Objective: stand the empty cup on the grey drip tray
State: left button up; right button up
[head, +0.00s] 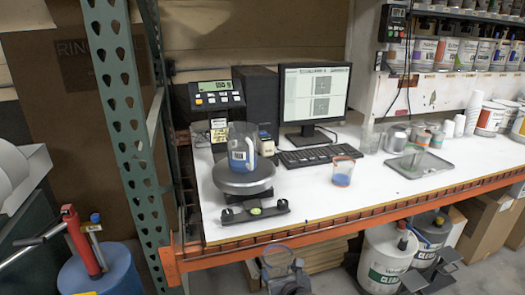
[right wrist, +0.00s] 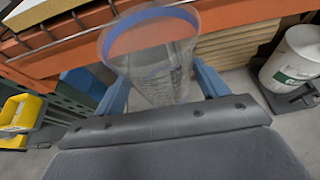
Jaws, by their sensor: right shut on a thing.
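My right gripper (head: 284,272) is low in front of the table's front edge, shut on a clear cup (head: 277,260) with a bluish rim. In the right wrist view the cup (right wrist: 155,65) stands between the two blue fingers (right wrist: 160,92); it looks empty, and its mouth is tilted toward the camera. The left gripper is not in view.
An orange beam (head: 330,230) edges the table. White buckets (head: 385,262) stand below.

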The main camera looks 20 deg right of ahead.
aim_at(434, 162)
jog(key=z, duration=0.75)
jog(key=i+l+z, duration=0.3)
jog(key=z, duration=0.2)
jog(key=i+l+z, duration=0.1)
jog(key=i+z, duration=0.4)
jog(key=i, duration=0.05)
